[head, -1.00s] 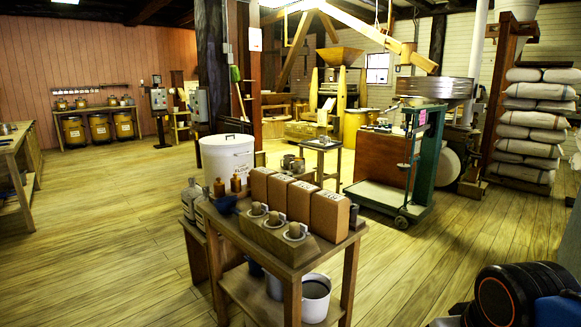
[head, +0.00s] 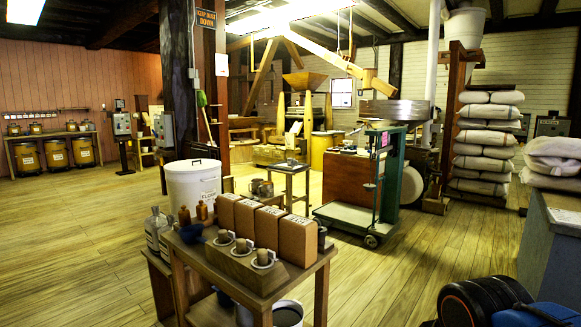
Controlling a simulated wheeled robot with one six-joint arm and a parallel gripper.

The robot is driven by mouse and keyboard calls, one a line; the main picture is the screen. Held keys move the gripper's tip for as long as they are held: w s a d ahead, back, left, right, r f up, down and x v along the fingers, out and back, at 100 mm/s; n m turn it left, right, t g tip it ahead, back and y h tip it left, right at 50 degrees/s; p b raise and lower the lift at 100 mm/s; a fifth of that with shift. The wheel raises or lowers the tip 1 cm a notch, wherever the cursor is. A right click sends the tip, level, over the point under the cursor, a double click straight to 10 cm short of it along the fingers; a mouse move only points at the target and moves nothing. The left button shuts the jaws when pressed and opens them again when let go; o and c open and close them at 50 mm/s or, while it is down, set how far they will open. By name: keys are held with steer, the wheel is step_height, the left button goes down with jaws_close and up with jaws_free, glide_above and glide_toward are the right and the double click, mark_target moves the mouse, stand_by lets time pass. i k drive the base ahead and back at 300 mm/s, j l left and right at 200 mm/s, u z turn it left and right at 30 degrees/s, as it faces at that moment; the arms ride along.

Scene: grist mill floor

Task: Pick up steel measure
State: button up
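I cannot tell for certain which thing is the steel measure. A dark grey cup (head: 322,238) stands at the right end of the near wooden table (head: 320,262), partly hidden behind the tan packages. A dark blue scoop-like vessel (head: 192,233) lies at that table's left end. My gripper is out of view; only black and blue parts of my arm show at the bottom right.
The near table also holds tan packages (head: 262,226) and a wooden block (head: 243,268) with corked pieces. A white bin (head: 193,183) stands behind it. A green platform scale (head: 390,185) and stacked sacks (head: 487,140) stand farther right. Floor right of the table is clear.

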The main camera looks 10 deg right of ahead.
mark_target(255, 183)
steer(key=i+l+z, duration=0.3)
steer(key=i+l, duration=0.2)
steer(key=i+l+z, duration=0.25)
steer(key=i+l, duration=0.3)
steer(key=i+l+z, duration=0.3)
steer(key=i+l, duration=0.15)
steer(key=i, duration=0.15)
steer(key=i+j+u, duration=0.15)
steer(key=i+u, duration=0.25)
steer(key=i, duration=0.6)
steer(key=i+l+u, duration=0.15)
steer(key=i+u, duration=0.3)
steer(key=i, duration=0.55)
steer(key=i+u, duration=0.2)
steer(key=i, duration=0.5)
steer(key=i+u, duration=0.2)
steer(key=i, duration=0.45)
steer(key=i+l+u, duration=0.2)
steer(key=i, duration=0.5)
steer(key=i+j+z, duration=0.15)
steer(key=i+j, duration=0.15)
steer(key=i, duration=0.3)
steer(key=i+j+z, duration=0.15)
steer(key=i+j, duration=0.2)
steer(key=i, duration=0.2)
steer(key=i+j+z, duration=0.15)
steer(key=i+j, duration=0.3)
steer(key=i, duration=0.1)
